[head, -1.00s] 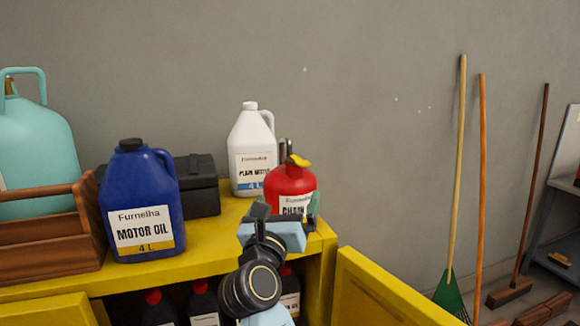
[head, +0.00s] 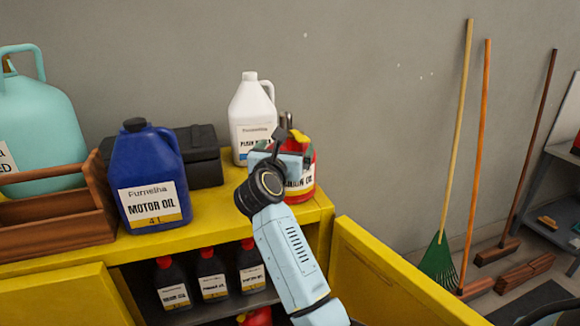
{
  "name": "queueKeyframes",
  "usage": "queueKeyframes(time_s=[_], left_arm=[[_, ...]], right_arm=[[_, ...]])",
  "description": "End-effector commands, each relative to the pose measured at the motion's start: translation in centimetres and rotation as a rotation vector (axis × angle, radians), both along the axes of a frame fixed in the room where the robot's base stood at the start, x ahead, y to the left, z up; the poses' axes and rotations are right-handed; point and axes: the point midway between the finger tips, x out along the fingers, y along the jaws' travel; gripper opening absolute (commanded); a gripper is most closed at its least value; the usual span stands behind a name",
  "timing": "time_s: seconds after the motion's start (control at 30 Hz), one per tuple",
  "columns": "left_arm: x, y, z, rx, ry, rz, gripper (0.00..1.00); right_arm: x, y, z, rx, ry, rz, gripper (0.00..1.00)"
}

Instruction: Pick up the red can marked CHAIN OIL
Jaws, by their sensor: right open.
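The red can (head: 304,187) with a yellow top stands upright on the right end of the yellow cabinet's top. Its label is partly covered; only the end of the lettering shows. My right gripper (head: 291,150) is in front of the can, at the height of its upper body and top. It is open, with a dark finger showing at the can's upper left. The other finger is hard to make out, and I cannot tell whether the jaws touch the can. My left gripper is not in view.
A white jug (head: 251,115) stands just behind and left of the can. A blue motor oil jug (head: 148,175), black case (head: 205,155) and wooden tray (head: 60,232) are farther left on the yellow cabinet (head: 215,217). An open yellow door (head: 385,275) sticks out at front right.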

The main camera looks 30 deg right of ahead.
Motion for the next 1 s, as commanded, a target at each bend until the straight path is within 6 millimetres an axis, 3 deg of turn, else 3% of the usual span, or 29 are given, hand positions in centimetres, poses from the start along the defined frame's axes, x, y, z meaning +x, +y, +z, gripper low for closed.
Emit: queueKeyframes(time_s=[0.3, 0.57, 1.0], left_arm=[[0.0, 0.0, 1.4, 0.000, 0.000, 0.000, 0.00], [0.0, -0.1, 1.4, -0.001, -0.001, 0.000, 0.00], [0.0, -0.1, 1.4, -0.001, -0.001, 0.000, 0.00]], right_arm=[[2.8, -2.9, 0.4, -0.003, 0.000, -0.001, 0.98], [3.0, -3.1, 0.3, -0.001, -0.002, 0.000, 0.98], [3.0, -3.0, 0.2, 0.001, 0.001, 0.000, 0.43]])
